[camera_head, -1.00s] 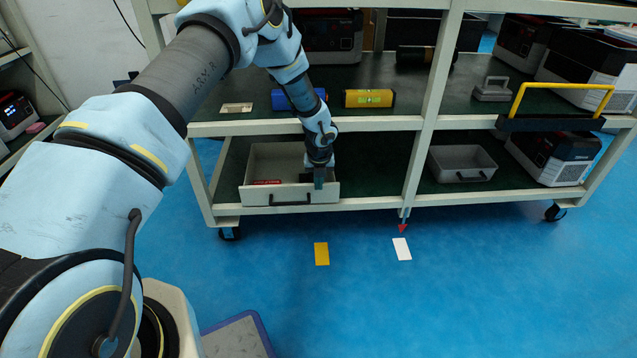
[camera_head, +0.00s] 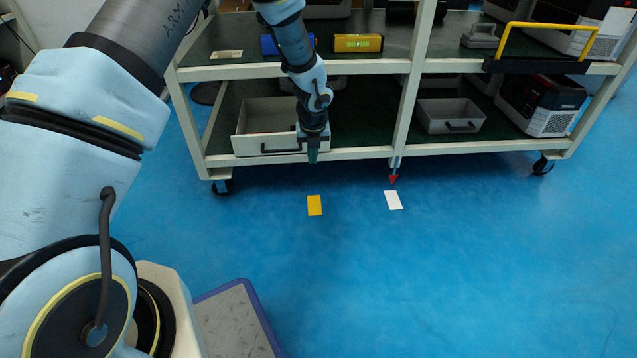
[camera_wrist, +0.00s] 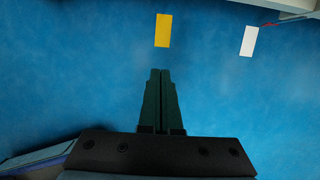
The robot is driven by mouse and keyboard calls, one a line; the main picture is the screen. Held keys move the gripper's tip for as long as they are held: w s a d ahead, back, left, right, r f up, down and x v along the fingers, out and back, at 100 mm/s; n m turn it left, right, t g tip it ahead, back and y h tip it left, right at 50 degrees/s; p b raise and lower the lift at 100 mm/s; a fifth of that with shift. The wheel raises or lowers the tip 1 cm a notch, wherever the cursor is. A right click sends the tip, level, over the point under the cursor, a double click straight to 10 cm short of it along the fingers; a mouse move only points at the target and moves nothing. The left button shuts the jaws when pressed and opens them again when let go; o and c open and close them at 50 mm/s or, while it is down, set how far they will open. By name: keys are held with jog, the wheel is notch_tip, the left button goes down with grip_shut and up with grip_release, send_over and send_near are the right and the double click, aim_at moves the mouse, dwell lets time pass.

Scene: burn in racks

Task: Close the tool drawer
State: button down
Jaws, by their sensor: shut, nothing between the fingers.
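The tool drawer (camera_head: 249,142) is a pale box with a dark bar handle on its front, on the lower shelf of the rack at left. It stands open, its inside showing from above, with a reddish thing partly visible in it. My gripper (camera_head: 313,156) points down in front of the right end of the drawer front, right of the handle, and hides that part. I cannot tell whether it touches the front. In the wrist view my gripper (camera_wrist: 161,73) has its fingers together, empty, over blue floor. The drawer is not in the wrist view.
A grey bin (camera_head: 447,117) and a dark-and-white device (camera_head: 543,103) sit on the lower shelf at right. A rack post (camera_head: 405,110) stands right of my arm. A yellow card (camera_head: 315,205) and a white card (camera_head: 393,200) lie on the floor.

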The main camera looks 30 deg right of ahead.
jog(key=s+a+b, duration=0.3)
jog(key=s, duration=0.3)
jog(key=s+a+b, duration=0.2)
jog(key=s+a, duration=0.1)
jog(key=s, duration=0.3)
jog(key=d+p+v, duration=0.1)
jog(key=p+v, duration=0.4)
jog(key=v, duration=0.4)
jog(key=shift+a+r, duration=0.25)
jog(key=shift+r, duration=0.25)
